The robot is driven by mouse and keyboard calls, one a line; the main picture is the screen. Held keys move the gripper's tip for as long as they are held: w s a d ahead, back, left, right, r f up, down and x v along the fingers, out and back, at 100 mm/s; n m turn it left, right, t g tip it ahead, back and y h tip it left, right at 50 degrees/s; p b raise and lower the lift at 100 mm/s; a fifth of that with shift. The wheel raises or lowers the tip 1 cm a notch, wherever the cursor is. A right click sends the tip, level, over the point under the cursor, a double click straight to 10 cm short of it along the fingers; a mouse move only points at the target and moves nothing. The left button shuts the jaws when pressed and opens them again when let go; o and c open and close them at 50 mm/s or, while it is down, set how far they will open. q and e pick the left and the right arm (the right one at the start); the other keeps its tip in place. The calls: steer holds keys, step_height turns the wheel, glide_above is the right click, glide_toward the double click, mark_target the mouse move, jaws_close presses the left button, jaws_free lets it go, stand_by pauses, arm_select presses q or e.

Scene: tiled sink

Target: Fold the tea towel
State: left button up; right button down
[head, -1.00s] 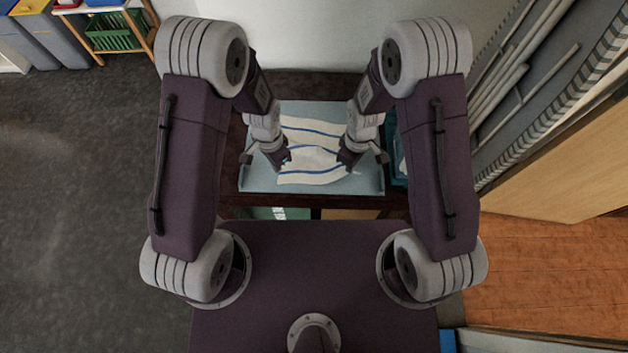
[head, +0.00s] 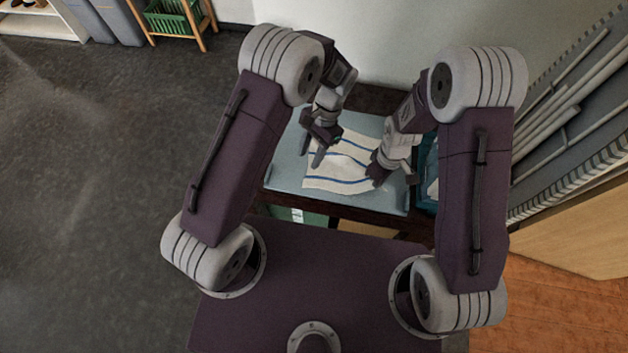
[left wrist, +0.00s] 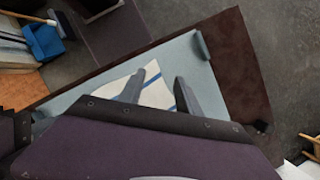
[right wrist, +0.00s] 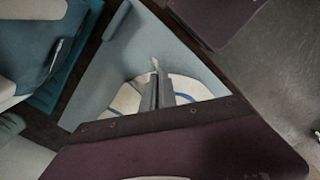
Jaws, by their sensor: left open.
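The tea towel (head: 345,162), white with blue stripes, lies on a light blue-grey tray (head: 284,172). It is partly hidden by my grippers and also shows in the left wrist view (left wrist: 157,97) and the right wrist view (right wrist: 192,88). My left gripper (head: 326,148) is open and empty above the towel's left part; its spread fingers (left wrist: 166,75) show over the towel in the left wrist view. My right gripper (head: 375,174) is at the towel's right edge. In the right wrist view its fingers (right wrist: 155,90) are together, with a small tip of cloth standing up between them.
A teal bin (head: 427,172) stands close to the tray's right side. A dark brown table edge (head: 345,226) runs along the front. A pale wall (head: 385,50) is behind. Open grey floor (head: 90,180) lies to the left.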

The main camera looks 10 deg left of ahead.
mark_target(311, 182)
arm_select(q)
steer(key=shift+m+t, duration=0.3)
steer(key=shift+m, duration=0.2)
steer(key=f, duration=0.3)
steer(key=d+f, duration=0.1)
steer(key=f, duration=0.2)
steer(key=s+f, duration=0.1)
steer(key=f, duration=0.2)
steer(key=shift+s+d+f, duration=0.1)
steer(key=shift+d+f, duration=0.05)
steer(key=shift+f, duration=0.2)
jaws_close()
steer(key=shift+r, duration=2.45)
steer(key=shift+r, duration=0.15)
